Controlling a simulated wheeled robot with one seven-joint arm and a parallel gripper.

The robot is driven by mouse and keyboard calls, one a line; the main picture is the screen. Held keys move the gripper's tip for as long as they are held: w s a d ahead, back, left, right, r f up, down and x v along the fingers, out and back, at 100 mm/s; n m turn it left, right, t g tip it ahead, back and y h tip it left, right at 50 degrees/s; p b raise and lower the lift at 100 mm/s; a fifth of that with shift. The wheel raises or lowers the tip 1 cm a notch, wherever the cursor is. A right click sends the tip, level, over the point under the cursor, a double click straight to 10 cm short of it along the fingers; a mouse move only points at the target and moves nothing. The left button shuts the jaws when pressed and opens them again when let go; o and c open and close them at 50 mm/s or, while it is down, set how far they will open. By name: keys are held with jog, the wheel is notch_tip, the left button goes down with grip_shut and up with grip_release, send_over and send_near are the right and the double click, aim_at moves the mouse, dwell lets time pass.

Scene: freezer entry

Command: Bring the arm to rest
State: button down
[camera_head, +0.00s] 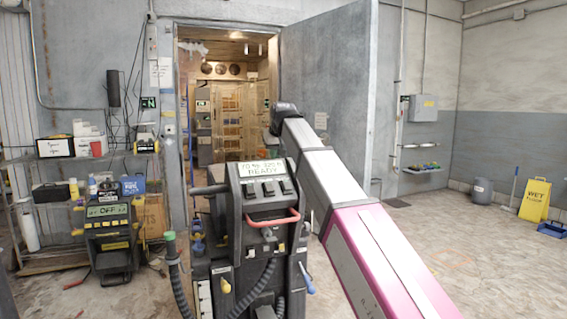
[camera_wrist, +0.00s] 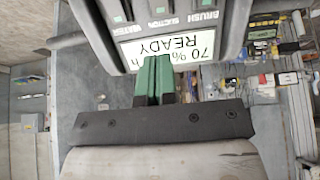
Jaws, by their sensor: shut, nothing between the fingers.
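My arm (camera_head: 370,230) reaches from the lower right up toward the middle of the head view, with pink and grey links and a dark joint at its far end. My gripper shows in the wrist view (camera_wrist: 153,80), its green fingertips shut together with nothing between them. The fingers point at the display of a dark floor-cleaning machine (camera_wrist: 175,47), which reads 70 % READY upside down. I cannot tell whether they touch it. In the head view the machine (camera_head: 262,205) stands left of my arm, with a red handle. My gripper cannot be made out there.
An open grey door (camera_head: 335,75) and doorway stand behind the machine. A second machine reading OFF (camera_head: 108,235) and a cluttered shelf (camera_head: 60,157) stand at left. A yellow wet-floor sign (camera_head: 535,200) stands far right. The floor (camera_head: 470,250) at right is mostly clear.

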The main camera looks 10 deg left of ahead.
jog(key=s+d+f+m+g+h, duration=0.1)
jog(key=d+f, duration=0.6)
jog(key=f, duration=0.4)
jog(key=d+f+m+g, duration=0.1)
jog(key=d+f, duration=0.7)
jog(key=f, duration=0.4)
jog(key=s+d+f+m+h, duration=0.1)
jog(key=d+f, duration=0.6)
jog(key=f, duration=0.4)
jog(key=s+d+f+m+g, duration=0.1)
jog(key=s+d+f, duration=0.8)
jog(key=f, duration=0.3)
jog(key=s+d+f+m+g+h, duration=0.1)
jog(key=s+d+f+m+g, duration=0.1)
jog(key=s+d+f, duration=0.7)
notch_tip(320, 180, down, 3)
jog(key=shift+s+d+r, duration=0.1)
jog(key=shift+s+d, duration=0.3)
jog(key=shift+d, duration=0.15)
